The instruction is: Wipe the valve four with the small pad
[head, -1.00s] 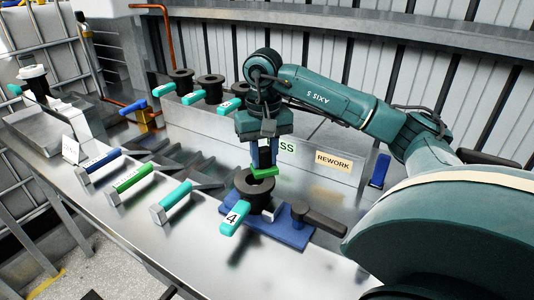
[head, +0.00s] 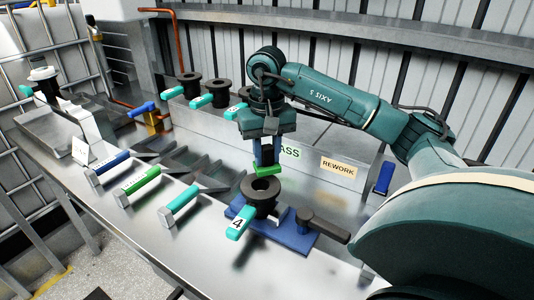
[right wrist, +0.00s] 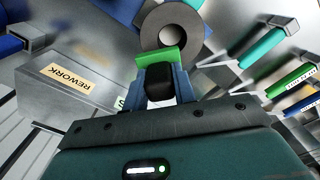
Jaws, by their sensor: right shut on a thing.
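Valve four (head: 263,203) has a round black body with an open bore and a teal handle marked 4 (head: 240,224). It stands on a blue mat (head: 300,240) on the steel bench. My right gripper (head: 266,157) points down and is shut on the small pad, whose green face (head: 268,170) shows below the fingers. The pad is just above and behind the valve's top; I see no clear contact. In the right wrist view the green pad (right wrist: 160,57) partly covers the near side of the valve's black ring (right wrist: 158,28). My left gripper is not in view.
A dark-handled fixture (head: 322,226) lies at the mat's right. Several similar black valves stand on the raised ledge behind. Blue (head: 105,165), green (head: 140,178) and teal (head: 180,203) handles lie to the left. The front bench is clear.

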